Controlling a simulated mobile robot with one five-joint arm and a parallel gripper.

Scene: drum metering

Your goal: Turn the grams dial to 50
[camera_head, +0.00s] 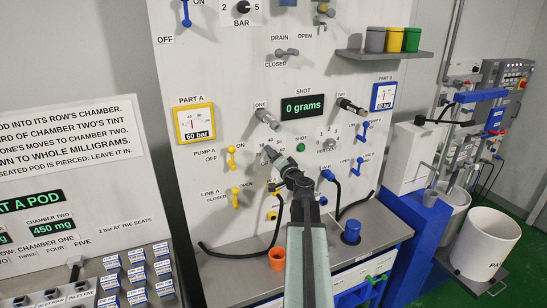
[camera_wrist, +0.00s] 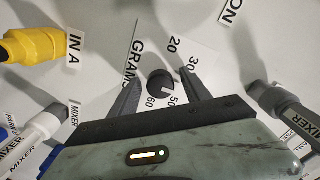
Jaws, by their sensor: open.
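The grams dial (camera_wrist: 159,82) is a small dark round knob on a pale panel in the wrist view. Printed numbers 20, 30, 50 and 60 show around it, and a light mark on its lower right side appears to face the 50. My gripper (camera_wrist: 163,76) is open, with one finger on each side of the knob. I cannot tell whether the fingers touch it. In the head view my gripper (camera_head: 280,163) is at the panel and mostly hides the dial. The shot display (camera_head: 303,106) above reads 0 grams.
A green shot button (camera_head: 300,147) and another numbered dial (camera_head: 328,143) are right of my gripper. Yellow valves (camera_head: 235,196) are at left. An orange cup (camera_head: 277,259) and dark hoses are on the ledge below.

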